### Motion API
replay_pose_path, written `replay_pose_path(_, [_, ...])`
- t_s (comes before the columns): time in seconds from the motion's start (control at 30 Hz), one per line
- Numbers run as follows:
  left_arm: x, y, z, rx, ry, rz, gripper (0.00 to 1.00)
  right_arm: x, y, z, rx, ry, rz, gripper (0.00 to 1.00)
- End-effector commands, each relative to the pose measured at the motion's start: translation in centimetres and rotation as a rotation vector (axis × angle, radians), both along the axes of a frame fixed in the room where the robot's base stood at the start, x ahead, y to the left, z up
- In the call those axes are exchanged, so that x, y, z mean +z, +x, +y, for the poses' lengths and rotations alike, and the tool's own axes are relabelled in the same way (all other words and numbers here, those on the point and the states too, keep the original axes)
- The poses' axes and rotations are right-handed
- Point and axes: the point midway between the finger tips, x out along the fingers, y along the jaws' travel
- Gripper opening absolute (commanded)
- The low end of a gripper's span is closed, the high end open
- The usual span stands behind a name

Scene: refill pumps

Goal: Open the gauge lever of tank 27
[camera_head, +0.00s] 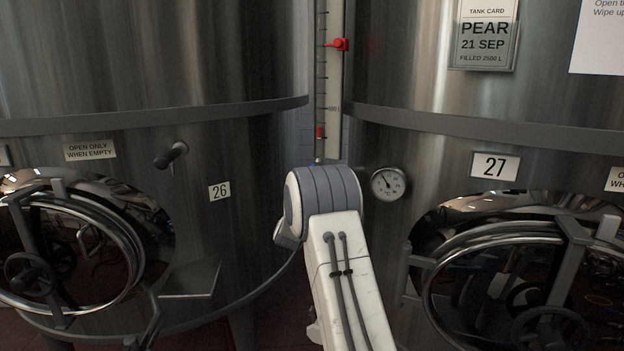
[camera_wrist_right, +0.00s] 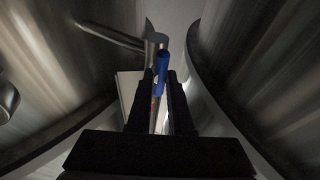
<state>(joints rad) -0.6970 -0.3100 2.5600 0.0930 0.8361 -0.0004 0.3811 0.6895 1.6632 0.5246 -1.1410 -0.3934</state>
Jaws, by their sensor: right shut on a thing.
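Tank 27 (camera_head: 400,75) is the steel tank on the right in the head view, with its number plate (camera_head: 495,165). A gauge tube with a scale (camera_head: 334,100) stands in the gap between the tanks. In the right wrist view a blue lever (camera_wrist_right: 162,62) sits upright between the fingers of my right gripper (camera_wrist_right: 160,84), which is shut on it. A metal fitting (camera_wrist_right: 155,40) shows just behind the lever. In the head view my right arm hides this gripper and the lever. My left gripper is in neither view.
Tank 26 (camera_head: 100,60) stands close on the left, with a small tap (camera_head: 172,155) and a round hatch (camera_head: 75,250). A dial thermometer (camera_head: 388,184) and a round hatch (camera_head: 510,270) are on tank 27. The gap between the tanks is narrow.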

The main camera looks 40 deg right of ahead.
Motion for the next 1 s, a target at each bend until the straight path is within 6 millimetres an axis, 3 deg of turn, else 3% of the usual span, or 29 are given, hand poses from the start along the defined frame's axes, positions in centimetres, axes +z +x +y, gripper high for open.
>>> replay_pose_path(0.07, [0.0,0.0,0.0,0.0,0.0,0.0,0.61,-0.4,0.0,0.0,-0.002,0.005,0.008,0.0])
replay_pose_path(0.1, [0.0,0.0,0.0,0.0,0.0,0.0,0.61,-0.4,0.0,0.0,-0.002,0.004,0.007,0.34])
replay_pose_path(0.13, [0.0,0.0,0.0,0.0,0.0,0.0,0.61,-0.4,0.0,-0.1,-0.002,0.004,0.007,0.45])
replay_pose_path(0.17, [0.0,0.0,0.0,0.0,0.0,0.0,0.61,-0.3,0.0,0.0,-0.002,0.004,0.006,0.48])
replay_pose_path(0.57, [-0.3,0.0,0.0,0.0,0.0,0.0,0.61,-0.4,-0.4,0.5,0.001,0.002,0.002,0.48])
replay_pose_path(1.0, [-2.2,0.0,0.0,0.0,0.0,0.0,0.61,-2.6,-5.3,6.3,0.002,0.003,0.004,0.48])
